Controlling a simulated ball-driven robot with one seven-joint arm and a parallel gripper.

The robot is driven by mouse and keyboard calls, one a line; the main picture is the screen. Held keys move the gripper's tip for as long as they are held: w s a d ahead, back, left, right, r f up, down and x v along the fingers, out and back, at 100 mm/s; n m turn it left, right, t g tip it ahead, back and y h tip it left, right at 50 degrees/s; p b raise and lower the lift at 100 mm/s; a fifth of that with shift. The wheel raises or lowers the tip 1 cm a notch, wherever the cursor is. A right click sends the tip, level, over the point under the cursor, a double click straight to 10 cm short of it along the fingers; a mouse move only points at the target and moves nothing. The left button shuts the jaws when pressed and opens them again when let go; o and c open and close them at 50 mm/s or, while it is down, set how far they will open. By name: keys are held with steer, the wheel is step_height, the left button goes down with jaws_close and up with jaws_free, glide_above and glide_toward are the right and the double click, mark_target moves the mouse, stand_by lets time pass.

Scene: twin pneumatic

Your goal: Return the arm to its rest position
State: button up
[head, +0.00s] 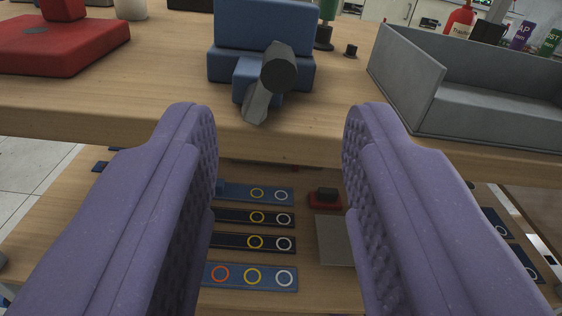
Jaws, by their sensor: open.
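My gripper (280,130) shows its two purple padded fingers wide apart in the head view, with nothing between them. The fingertips stand in front of the near edge of a wooden table (330,95). Beyond them, a dark grey tool-like part (278,72) with a round end leans at a tilt against a blue block-shaped holder (262,30) on the table. My gripper is apart from both. Whether the grey part is fixed in the holder is not clear.
A grey open tray (400,75) stands at the right on the table. A red flat device (60,45) stands at the left. A lower wooden shelf holds blue and black strips with coloured rings (250,276) and a small red block (325,198). Bottles (459,22) stand behind the tray.

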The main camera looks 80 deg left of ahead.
steer(key=shift+d, duration=0.35)
